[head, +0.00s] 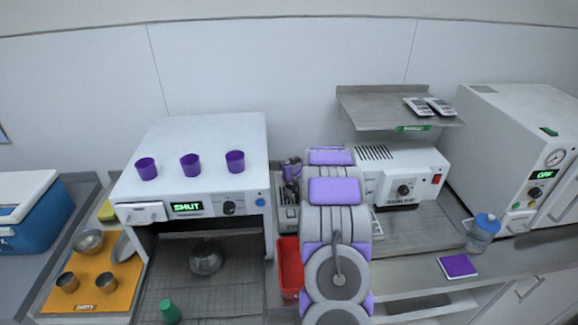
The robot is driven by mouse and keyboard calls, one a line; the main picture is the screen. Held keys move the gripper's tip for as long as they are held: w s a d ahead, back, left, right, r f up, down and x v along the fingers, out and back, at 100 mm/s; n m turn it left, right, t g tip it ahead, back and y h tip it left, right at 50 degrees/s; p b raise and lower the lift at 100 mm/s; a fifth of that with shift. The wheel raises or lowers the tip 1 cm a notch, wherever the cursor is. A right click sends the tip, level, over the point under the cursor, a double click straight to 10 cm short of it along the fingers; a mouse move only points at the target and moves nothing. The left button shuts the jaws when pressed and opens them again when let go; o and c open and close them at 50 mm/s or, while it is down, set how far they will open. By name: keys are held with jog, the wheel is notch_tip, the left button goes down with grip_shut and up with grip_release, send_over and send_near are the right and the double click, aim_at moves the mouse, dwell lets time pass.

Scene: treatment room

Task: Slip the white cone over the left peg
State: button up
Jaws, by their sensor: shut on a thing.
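I cannot make out the white cone or the left peg in the head view. My own white and purple arm reaches forward through the middle of the picture and covers part of the counter behind it. My gripper's fingertips are hidden beyond the arm, so what they hold does not show. A grey slotted piece (286,216) stands just left of the arm, partly covered. A small dark and purple item (291,170) shows above it; I cannot tell what it is.
A white oven marked SHUT (190,160) bears several purple cups (190,165). A red tray (290,265) lies left of my arm. At right stand a white device (402,175), a blue-capped bottle (482,232), a purple notebook (457,266) and a large sterilizer (515,140).

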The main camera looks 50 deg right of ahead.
jog(key=shift+r+p, duration=1.65)
jog(key=shift+p, duration=1)
dwell(1.9)
jog(key=o, duration=0.8)
jog(key=shift+s, duration=0.1)
jog(key=shift+v, duration=0.95)
jog(key=v, duration=0.9)
